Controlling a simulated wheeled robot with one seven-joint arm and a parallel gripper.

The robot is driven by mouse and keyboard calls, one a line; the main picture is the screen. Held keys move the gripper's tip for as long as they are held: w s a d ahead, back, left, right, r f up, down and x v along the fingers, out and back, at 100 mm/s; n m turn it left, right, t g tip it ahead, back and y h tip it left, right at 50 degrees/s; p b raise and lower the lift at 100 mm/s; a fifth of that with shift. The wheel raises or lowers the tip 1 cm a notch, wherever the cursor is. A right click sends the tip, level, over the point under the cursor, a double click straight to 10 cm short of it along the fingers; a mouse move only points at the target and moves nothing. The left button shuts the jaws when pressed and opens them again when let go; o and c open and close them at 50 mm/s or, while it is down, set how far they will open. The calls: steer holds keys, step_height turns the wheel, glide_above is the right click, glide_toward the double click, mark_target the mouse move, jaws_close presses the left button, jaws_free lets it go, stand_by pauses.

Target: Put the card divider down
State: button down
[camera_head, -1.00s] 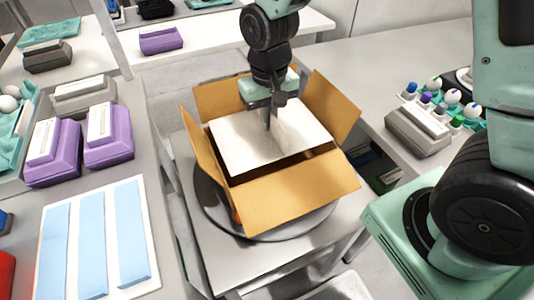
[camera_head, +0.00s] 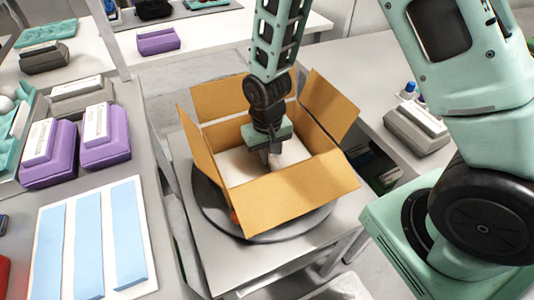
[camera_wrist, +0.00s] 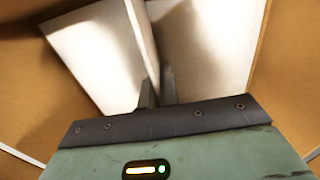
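The card divider (camera_head: 240,165) is a white sheet lying roughly level inside the open cardboard box (camera_head: 285,192), below the rim. In the wrist view the divider (camera_wrist: 95,55) shows with a thin upright fin across its middle. My gripper (camera_head: 268,157) reaches down into the box from above. Its two fingers (camera_wrist: 158,92) are close together on either side of the fin, shut on it. What lies under the divider is hidden, so I cannot tell whether it rests on anything.
The box stands on a dark round turntable (camera_head: 215,212), its flaps folded outward. A grey carton (camera_head: 416,130) is on the right table.

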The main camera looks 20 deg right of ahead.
steer(key=shift+f, duration=0.15)
steer(key=c, duration=1.6)
jaws_free()
steer(key=shift+c, duration=0.2)
